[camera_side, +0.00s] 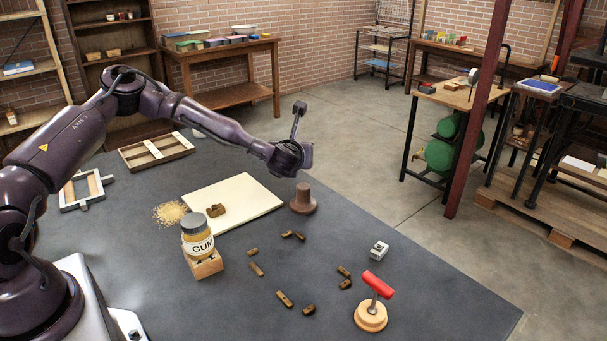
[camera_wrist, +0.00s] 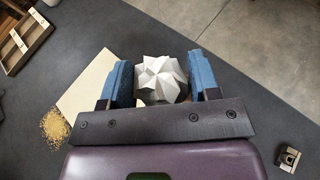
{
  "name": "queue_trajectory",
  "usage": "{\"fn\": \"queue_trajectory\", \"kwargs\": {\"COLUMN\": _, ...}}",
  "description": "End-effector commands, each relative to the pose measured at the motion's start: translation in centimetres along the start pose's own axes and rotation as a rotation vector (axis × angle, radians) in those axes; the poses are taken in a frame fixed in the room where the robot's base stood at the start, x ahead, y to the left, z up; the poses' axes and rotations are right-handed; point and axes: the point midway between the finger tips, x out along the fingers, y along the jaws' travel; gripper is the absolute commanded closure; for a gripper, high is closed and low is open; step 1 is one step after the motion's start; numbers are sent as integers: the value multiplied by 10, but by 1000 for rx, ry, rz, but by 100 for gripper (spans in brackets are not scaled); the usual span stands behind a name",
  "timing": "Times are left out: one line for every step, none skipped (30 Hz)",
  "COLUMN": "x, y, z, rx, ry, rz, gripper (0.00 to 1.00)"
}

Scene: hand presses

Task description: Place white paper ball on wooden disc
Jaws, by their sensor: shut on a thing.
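My gripper (camera_wrist: 163,76) is shut on a white crumpled paper ball (camera_wrist: 162,82), which sits between its two blue fingers in the wrist view. In the side view, my gripper (camera_side: 303,156) is above the dark table, behind and above a brown knobbed piece; the ball is hidden there. A pale round wooden disc (camera_side: 371,319) lies near the table's front right edge in the side view. A red-handled tool (camera_side: 377,284) with a metal shaft stands on it. The disc is not visible in the wrist view.
A brown knobbed piece (camera_side: 303,201) stands beside a cream board (camera_side: 233,204). A gum jar (camera_side: 197,238) stands on a wooden block. Several small brown pieces and a small grey metal block (camera_side: 379,250) lie towards the disc. The right side of the table (camera_side: 440,285) is clear.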

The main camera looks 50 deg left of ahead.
Motion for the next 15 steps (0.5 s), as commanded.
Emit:
{"fn": "queue_trajectory", "kwargs": {"x": 10, "y": -4, "z": -10, "rx": 2, "ry": 5, "rz": 2, "gripper": 65}}
{"fn": "queue_trajectory", "kwargs": {"x": 16, "y": -7, "z": -13, "rx": 0, "ry": 4, "rz": 2, "gripper": 65}}
{"fn": "queue_trajectory", "kwargs": {"x": 22, "y": -10, "z": -17, "rx": -1, "ry": 5, "rz": 1, "gripper": 65}}
{"fn": "queue_trajectory", "kwargs": {"x": 26, "y": -12, "z": -19, "rx": 0, "ry": 4, "rz": 0, "gripper": 65}}
{"fn": "queue_trajectory", "kwargs": {"x": 30, "y": -13, "z": -22, "rx": 1, "ry": 3, "rz": 1, "gripper": 65}}
{"fn": "queue_trajectory", "kwargs": {"x": 34, "y": -14, "z": -23, "rx": 1, "ry": 2, "rz": 1, "gripper": 65}}
{"fn": "queue_trajectory", "kwargs": {"x": 36, "y": -16, "z": -25, "rx": 1, "ry": 2, "rz": 0, "gripper": 65}}
{"fn": "queue_trajectory", "kwargs": {"x": 38, "y": -16, "z": -26, "rx": 1, "ry": 2, "rz": -1, "gripper": 65}}
{"fn": "queue_trajectory", "kwargs": {"x": 40, "y": -17, "z": -27, "rx": 1, "ry": 2, "rz": -1, "gripper": 65}}
{"fn": "queue_trajectory", "kwargs": {"x": 41, "y": -17, "z": -27, "rx": 2, "ry": 2, "rz": -1, "gripper": 65}}
{"fn": "queue_trajectory", "kwargs": {"x": 42, "y": -18, "z": -28, "rx": 2, "ry": 2, "rz": -1, "gripper": 65}}
{"fn": "queue_trajectory", "kwargs": {"x": 44, "y": -18, "z": -29, "rx": 2, "ry": 1, "rz": 0, "gripper": 65}}
{"fn": "queue_trajectory", "kwargs": {"x": 46, "y": -19, "z": -30, "rx": 2, "ry": 1, "rz": 0, "gripper": 65}}
{"fn": "queue_trajectory", "kwargs": {"x": 48, "y": -20, "z": -32, "rx": 2, "ry": 1, "rz": 0, "gripper": 65}}
{"fn": "queue_trajectory", "kwargs": {"x": 51, "y": -20, "z": -39, "rx": 2, "ry": 4, "rz": 1, "gripper": 65}}
